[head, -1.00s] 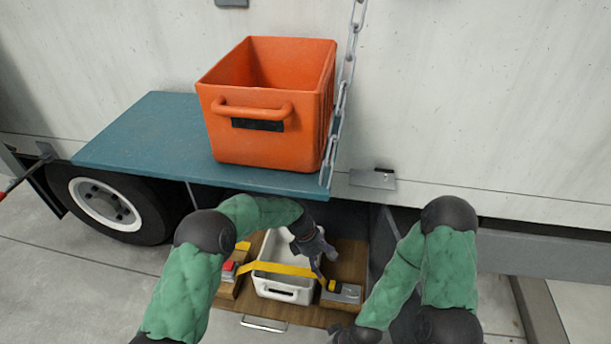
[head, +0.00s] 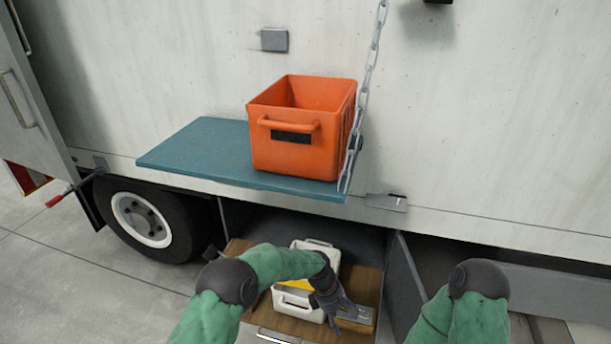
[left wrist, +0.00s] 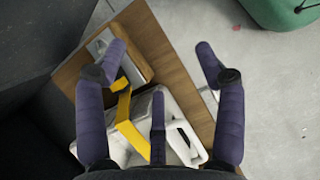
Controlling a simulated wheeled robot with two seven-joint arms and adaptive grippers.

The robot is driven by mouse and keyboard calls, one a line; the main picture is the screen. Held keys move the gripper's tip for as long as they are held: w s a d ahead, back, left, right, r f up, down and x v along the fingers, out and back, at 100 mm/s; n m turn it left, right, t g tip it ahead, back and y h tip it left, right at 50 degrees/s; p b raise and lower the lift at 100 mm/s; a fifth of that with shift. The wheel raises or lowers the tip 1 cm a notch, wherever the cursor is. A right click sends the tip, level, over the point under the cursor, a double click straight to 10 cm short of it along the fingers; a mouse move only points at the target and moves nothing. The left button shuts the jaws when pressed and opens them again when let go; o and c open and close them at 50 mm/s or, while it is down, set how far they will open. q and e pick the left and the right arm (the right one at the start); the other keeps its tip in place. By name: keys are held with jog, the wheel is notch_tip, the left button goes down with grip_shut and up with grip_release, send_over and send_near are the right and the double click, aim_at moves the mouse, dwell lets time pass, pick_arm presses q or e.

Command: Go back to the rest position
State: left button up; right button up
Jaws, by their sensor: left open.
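My left gripper (head: 334,296) is open over the right part of the pulled-out wooden drawer (head: 372,283), beside the white bin (head: 298,300). In the left wrist view its spread fingers (left wrist: 161,62) hold nothing, and the white bin (left wrist: 188,132) with a yellow strap (left wrist: 124,106) across it lies below them. The left arm hides part of the bin and strap. My right arm shows at the lower right of the head view, but its gripper is out of the picture.
An orange crate (head: 293,152) stands on a teal fold-down shelf (head: 195,150) above the drawer, with a chain (head: 364,95) at the shelf's right end. A truck wheel (head: 142,218) is at the left. A grey door panel (head: 402,285) stands right of the drawer. Floor at the left is clear.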

pick_arm(q)
jog(key=s+a+f+m+p, duration=0.2)
jog(key=s+a+f+m, duration=0.1)
jog(key=s+a+f, duration=0.3)
jog(key=s+a+m+t+p, duration=0.1)
jog(key=s+a+m+p, duration=0.1)
jog(key=s+a+m, duration=0.2)
jog(key=s+a+r+m+t+p, duration=0.1)
jog(key=s+a+m+p, duration=0.2)
jog(key=s+a, duration=0.7)
jog(key=s+m, duration=0.1)
jog(key=s, duration=0.4)
jog(key=shift+s+a, duration=0.25)
jog(key=shift+a, duration=0.1)
pick_arm(e)
notch_tip(320, 180, up, 7)
jog(key=shift+s+r, duration=0.2)
pick_arm(q)
jog(key=shift+r, duration=0.1)
dwell(0.4)
